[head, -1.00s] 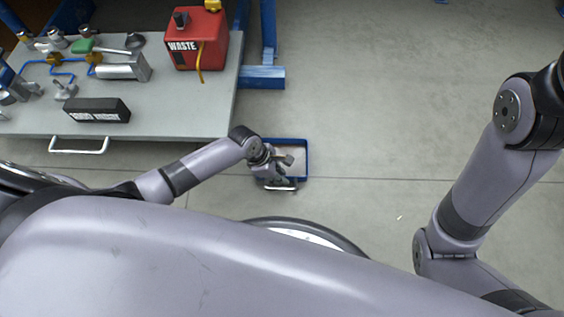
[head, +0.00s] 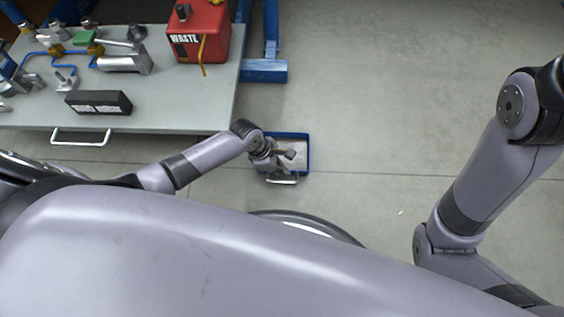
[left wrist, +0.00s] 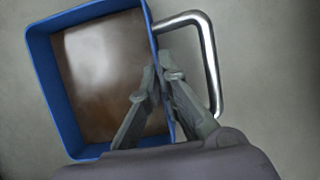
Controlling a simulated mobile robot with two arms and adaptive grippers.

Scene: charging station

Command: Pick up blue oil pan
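The blue oil pan (head: 306,152) is on the right of my left gripper (head: 291,154) in the head view, below the workbench corner. The left wrist view shows the pan (left wrist: 43,85) close up, a blue rectangular tray with a brownish inside. A bent metal handle (left wrist: 211,65) sticks out from its right side. My left gripper (left wrist: 160,70) has one finger inside the pan and one outside, between wall and handle. The fingertips pinch the pan's rim. I cannot tell whether the pan is off the floor. My right gripper is not in view.
A grey workbench (head: 180,112) stands upper left, with a red waste can (head: 200,35), a black box (head: 99,103) and several metal fittings on it. A blue frame foot (head: 265,72) is beside it. The floor (head: 400,90) to the right is clear.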

